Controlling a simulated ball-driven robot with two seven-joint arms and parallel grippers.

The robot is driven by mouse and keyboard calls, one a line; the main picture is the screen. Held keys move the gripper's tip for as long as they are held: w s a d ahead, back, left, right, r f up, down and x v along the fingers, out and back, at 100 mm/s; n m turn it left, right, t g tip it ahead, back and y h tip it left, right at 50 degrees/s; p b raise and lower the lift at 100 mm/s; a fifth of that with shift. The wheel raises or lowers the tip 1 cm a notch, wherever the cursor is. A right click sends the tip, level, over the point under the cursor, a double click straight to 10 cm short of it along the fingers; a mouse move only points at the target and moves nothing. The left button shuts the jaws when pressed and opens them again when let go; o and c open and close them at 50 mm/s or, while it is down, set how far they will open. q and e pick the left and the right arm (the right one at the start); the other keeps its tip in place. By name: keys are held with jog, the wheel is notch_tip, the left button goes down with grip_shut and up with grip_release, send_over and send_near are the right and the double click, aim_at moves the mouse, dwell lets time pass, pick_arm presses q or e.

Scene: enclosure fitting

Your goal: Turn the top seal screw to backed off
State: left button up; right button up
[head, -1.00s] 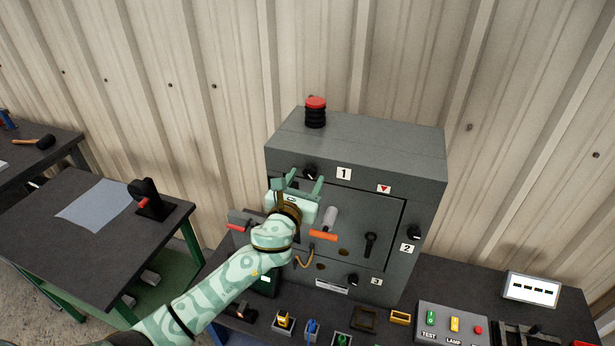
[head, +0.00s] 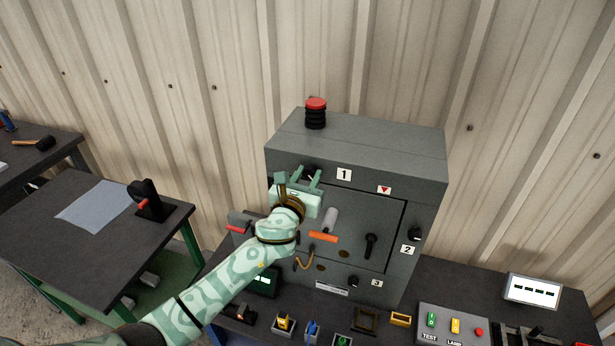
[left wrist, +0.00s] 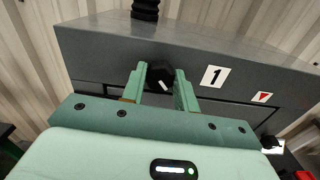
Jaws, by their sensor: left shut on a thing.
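The top seal screw is a black knob (head: 308,170) with a white mark, beside the "1" label (head: 344,174) on the upper front of the grey enclosure (head: 424,170). In the left wrist view the knob (left wrist: 160,74) sits between the two green fingers, its white mark slanting toward the lower right. My left gripper (head: 309,177) is shut on this knob, one finger on each side; it also shows in the left wrist view (left wrist: 160,88). The gripper partly hides the knob in the head view. My right gripper is not in view.
A red-topped black button (head: 315,112) stands on the enclosure. Its door has an orange handle (head: 323,236) and a black lever (head: 370,245). Other knobs sit near labels "2" (head: 407,249) and "3" (head: 377,283). Small parts and a button box (head: 452,326) crowd the bench in front.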

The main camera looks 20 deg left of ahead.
pick_arm(q)
jog(key=n, duration=0.7)
jog(key=shift+f, duration=0.1)
jog(key=n, duration=0.3)
jog(key=shift+a+n, duration=0.1)
jog(key=shift+n, duration=0.2)
jog(key=n, duration=0.3)
jog(key=shift+n, duration=0.3)
jog(key=n, duration=0.3)
jog(key=shift+n, duration=0.3)
jog(key=n, duration=0.2)
jog(key=shift+n+p, duration=0.3)
jog(key=shift+n, duration=0.1)
jog(key=n+p, duration=0.1)
jog(key=n, duration=0.4)
jog(key=shift+f+n+p, duration=0.15)
jog(key=shift+n+p, duration=0.15)
jog(key=shift+p, duration=0.05)
